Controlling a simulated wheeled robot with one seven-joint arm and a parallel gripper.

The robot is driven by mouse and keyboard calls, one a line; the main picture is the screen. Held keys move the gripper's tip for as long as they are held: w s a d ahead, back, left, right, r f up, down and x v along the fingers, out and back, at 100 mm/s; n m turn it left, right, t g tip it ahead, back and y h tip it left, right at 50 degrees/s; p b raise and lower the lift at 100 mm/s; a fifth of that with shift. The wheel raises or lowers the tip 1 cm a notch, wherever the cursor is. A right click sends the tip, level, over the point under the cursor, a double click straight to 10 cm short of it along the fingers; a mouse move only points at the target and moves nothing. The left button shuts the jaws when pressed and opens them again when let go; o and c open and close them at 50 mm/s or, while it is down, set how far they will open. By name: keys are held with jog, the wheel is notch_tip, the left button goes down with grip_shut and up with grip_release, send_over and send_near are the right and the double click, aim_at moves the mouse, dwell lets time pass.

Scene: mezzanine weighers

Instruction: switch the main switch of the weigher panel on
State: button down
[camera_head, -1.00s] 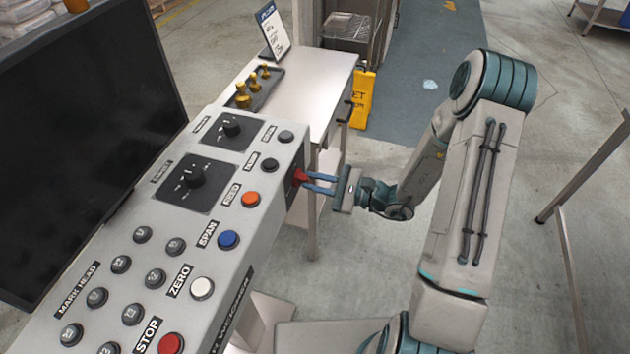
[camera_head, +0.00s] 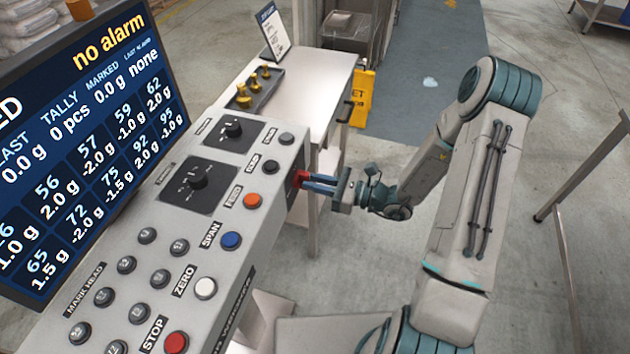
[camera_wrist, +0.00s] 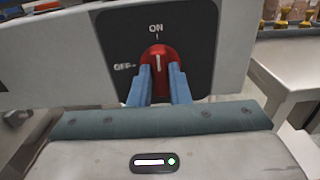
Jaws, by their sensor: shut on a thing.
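The main switch is a red rotary knob (camera_wrist: 158,57) on a black plate (camera_wrist: 196,30) with ON at the top and OFF at the left. Its white mark points up toward ON. In the head view the red knob (camera_head: 300,179) sits on the right end face of the weigher panel (camera_head: 262,217). My gripper (camera_wrist: 158,76) has its two blue fingers shut on the knob, one on each side; it also shows in the head view (camera_head: 308,182). The screen (camera_head: 75,140) above the panel is lit and shows "no alarm" and several figures.
The panel top carries two black dials and several buttons, including a red STOP button (camera_head: 176,342). A steel table (camera_head: 313,82) with a tray of brass weights (camera_head: 254,88) stands behind.

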jog(key=c, duration=1.4)
grip_release()
jog(key=shift+o, duration=0.2)
jog(key=shift+d, duration=0.1)
jog(key=b+v, duration=0.2)
jog(key=v, duration=1.1)
jog(key=shift+d+b, duration=0.35)
jog(key=s+a+r+n+g+h, duration=0.5)
jog(key=s+r+n+g+h, duration=0.35)
jog(key=n, duration=0.45)
jog(key=s+d+r+n+t+h, duration=0.4)
jog(key=s+r+n+t+h, duration=0.1)
jog(key=s+r+n+h, duration=0.1)
jog(key=r+n+h, duration=0.1)
jog(key=n+h, duration=0.1)
jog(key=n, duration=0.1)
jog(key=shift+d+r, duration=0.3)
